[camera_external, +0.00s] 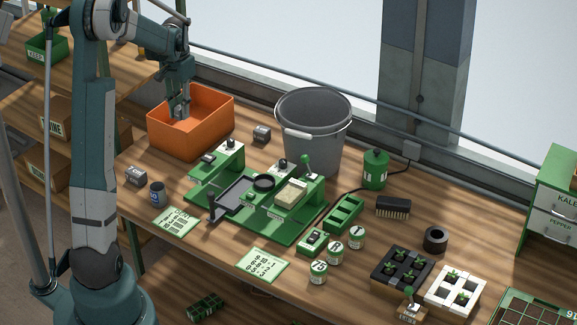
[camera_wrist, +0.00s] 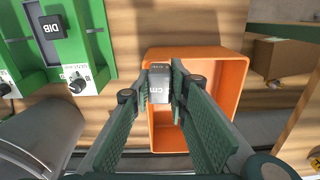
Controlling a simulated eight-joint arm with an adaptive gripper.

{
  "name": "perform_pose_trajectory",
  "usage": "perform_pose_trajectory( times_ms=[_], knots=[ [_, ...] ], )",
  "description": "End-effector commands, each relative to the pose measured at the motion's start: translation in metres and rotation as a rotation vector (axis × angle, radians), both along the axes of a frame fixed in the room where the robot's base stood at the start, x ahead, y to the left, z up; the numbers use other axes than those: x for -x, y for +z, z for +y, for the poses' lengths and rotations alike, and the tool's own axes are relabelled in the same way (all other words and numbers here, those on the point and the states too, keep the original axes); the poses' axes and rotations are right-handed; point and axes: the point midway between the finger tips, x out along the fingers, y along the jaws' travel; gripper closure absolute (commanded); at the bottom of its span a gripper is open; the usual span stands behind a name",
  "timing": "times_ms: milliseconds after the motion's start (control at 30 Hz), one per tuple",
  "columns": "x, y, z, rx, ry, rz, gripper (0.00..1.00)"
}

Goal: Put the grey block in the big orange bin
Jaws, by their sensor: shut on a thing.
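My gripper (camera_external: 181,107) points down over the orange bin (camera_external: 203,135) in the external view. It is shut on a grey block (camera_wrist: 159,95) with white lettering, seen between the fingertips in the wrist view. The same block (camera_external: 180,114) is small in the external view, within the outline of the bin's opening. I cannot tell whether it is above or below the rim. In the wrist view the orange bin (camera_wrist: 232,75) lies behind the block, with its inside partly hidden by the fingers.
Two other small grey blocks lie on the bench, one (camera_external: 262,133) right of the bin, one (camera_external: 136,176) near the front left edge. A grey bucket (camera_external: 318,135) and a green seeder (camera_external: 247,220) stand to the right.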

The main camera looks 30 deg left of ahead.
Motion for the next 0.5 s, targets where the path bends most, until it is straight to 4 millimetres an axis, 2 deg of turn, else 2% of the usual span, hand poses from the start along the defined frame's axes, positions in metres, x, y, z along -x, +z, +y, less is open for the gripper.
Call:
perform_pose_trajectory(
  times_ms=[500],
  knots=[
    [-0.078, -0.022, 0.044, 0.001, 0.047, 0.0, 0.95]
  ],
)
